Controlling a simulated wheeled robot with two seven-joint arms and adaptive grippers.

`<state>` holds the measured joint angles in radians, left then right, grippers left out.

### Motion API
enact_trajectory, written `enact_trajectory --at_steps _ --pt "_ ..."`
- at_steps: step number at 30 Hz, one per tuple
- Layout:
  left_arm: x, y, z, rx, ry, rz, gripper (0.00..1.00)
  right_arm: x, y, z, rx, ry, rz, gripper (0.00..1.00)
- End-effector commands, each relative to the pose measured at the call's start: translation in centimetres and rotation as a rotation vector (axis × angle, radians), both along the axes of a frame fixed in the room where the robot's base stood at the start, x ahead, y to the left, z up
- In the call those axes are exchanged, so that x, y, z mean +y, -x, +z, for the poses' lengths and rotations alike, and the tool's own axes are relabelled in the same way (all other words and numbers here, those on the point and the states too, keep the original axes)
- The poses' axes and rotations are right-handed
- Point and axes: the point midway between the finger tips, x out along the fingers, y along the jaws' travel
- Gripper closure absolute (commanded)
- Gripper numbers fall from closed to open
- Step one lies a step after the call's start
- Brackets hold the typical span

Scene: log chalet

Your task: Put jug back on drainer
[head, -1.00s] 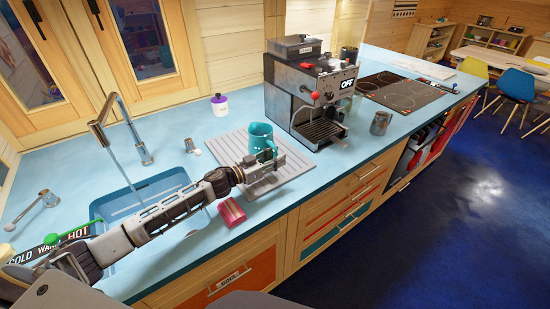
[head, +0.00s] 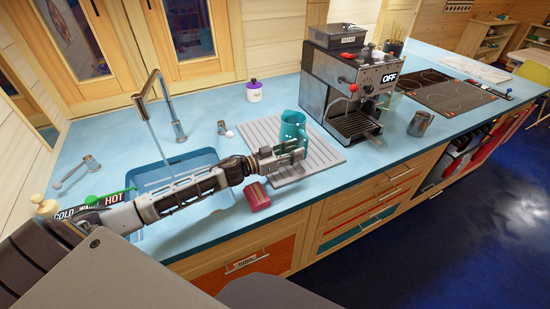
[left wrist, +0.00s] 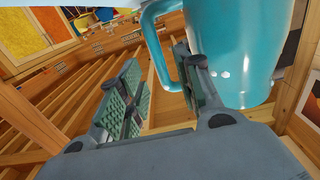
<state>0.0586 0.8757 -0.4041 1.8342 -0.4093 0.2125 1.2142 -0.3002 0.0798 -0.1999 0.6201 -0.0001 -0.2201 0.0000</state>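The teal jug (head: 291,128) appears upright at the grey ribbed drainer (head: 327,150), beside the coffee machine. My left gripper (head: 294,149) is in front of the jug's lower part and hides its base, so I cannot tell if it rests on the drainer. In the left wrist view the jug (left wrist: 235,45) fills the upper right. Its handle reaches down between the fingers of my left gripper (left wrist: 160,95), with the right finger on the jug's side of it. The fingers are apart, with a gap beside the handle. My right gripper is out of view.
The coffee machine (head: 345,85) stands close right of the drainer, with a metal cup (head: 420,123) further right. A white jar (head: 254,91) is behind.

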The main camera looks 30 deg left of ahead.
Motion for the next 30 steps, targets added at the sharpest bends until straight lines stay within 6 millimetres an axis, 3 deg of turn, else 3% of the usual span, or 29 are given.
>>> enact_trajectory --at_steps 30 --pt "3.7 4.9 -0.1 0.001 0.0 -0.002 0.66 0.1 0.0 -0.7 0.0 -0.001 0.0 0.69"
